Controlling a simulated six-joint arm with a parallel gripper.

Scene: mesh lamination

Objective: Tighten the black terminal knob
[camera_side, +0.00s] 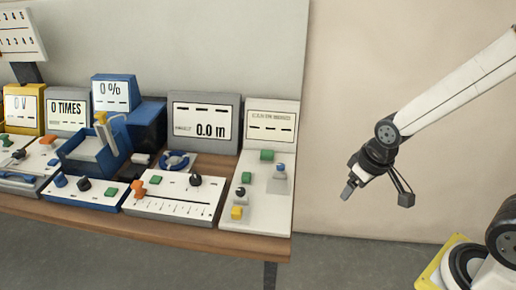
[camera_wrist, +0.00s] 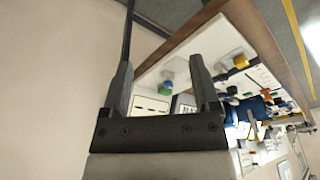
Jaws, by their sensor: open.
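Several black knobs show in the side view, and I cannot tell which is the terminal knob. A small black knob (camera_side: 19,154) is at the far left, before the yellow 0 V display. Another black knob (camera_side: 84,184) is on the blue-edged panel, between a blue and a green one. A larger black knob (camera_side: 195,180) is on the white panel with a scale. A dark knob (camera_side: 240,192) is on the rightmost panel. My gripper (camera_side: 348,190) is in the air right of the table, apart from all of them. In the wrist view my gripper (camera_wrist: 162,70) is open and empty.
The wooden table (camera_side: 262,246) carries a row of panels and displays, crowded at the left. A blue machine (camera_side: 92,150) rises above the panels. A white display (camera_side: 271,127) stands at the right back. The air between table and arm is clear.

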